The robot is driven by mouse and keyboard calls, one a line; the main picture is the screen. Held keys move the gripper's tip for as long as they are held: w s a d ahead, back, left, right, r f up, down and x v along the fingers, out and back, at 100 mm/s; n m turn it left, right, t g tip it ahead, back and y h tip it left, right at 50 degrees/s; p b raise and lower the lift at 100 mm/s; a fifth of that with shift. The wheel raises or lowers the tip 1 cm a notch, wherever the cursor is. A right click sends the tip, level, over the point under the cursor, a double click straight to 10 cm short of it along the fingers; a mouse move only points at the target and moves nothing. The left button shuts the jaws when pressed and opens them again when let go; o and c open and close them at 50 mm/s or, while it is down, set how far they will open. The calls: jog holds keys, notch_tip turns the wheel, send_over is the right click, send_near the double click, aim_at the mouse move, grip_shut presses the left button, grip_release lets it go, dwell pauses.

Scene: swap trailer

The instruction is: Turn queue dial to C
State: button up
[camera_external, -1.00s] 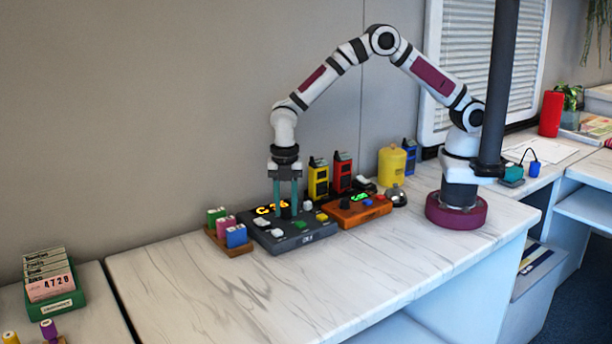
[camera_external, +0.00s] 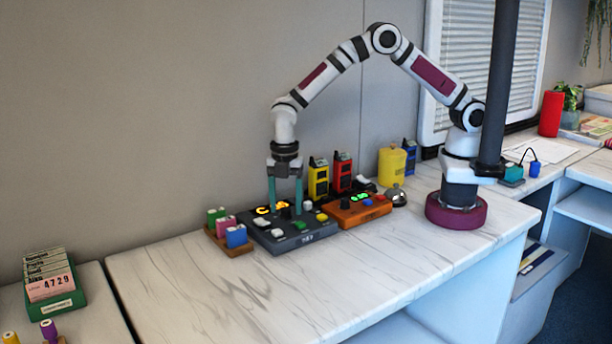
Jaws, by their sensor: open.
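The dark grey console (camera_external: 293,242) stands on the marble-patterned counter and has several coloured and white buttons. A yellow lit display (camera_external: 263,210) shows at its back; its letters are partly hidden by my gripper. A dark knob between the fingers may be the queue dial, but its pointer and letters are too small to read. My gripper (camera_external: 285,209) points straight down over the back of the console. Its two teal fingers are open, one on each side of the dark knob area. I cannot tell whether they touch it.
An orange box (camera_external: 358,211) with a green display adjoins the console on the right. A wooden tray (camera_external: 232,249) of coloured blocks is close on the left. Yellow (camera_external: 318,180) and red (camera_external: 342,174) radios stand behind. The counter front (camera_external: 230,295) is clear.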

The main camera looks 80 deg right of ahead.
aim_at(286, 208)
notch_tip(286, 208, up, 15)
dwell(0.4)
jog(key=s+d+r+m, duration=0.3)
jog(key=s+d+m, duration=0.1)
jog(key=s+m, duration=0.15)
jog(key=s+d+r+m, duration=0.3)
jog(key=s+m, duration=0.1)
jog(key=s, duration=0.3)
jog(key=s+d+f+m+y, duration=0.1)
jog(key=s+d+f+m, duration=0.1)
jog(key=s+m, duration=0.5)
jog(key=s+d+f+m, duration=0.2)
jog(key=s+m, duration=0.5)
jog(key=s, duration=0.5)
jog(key=shift+y, duration=0.4)
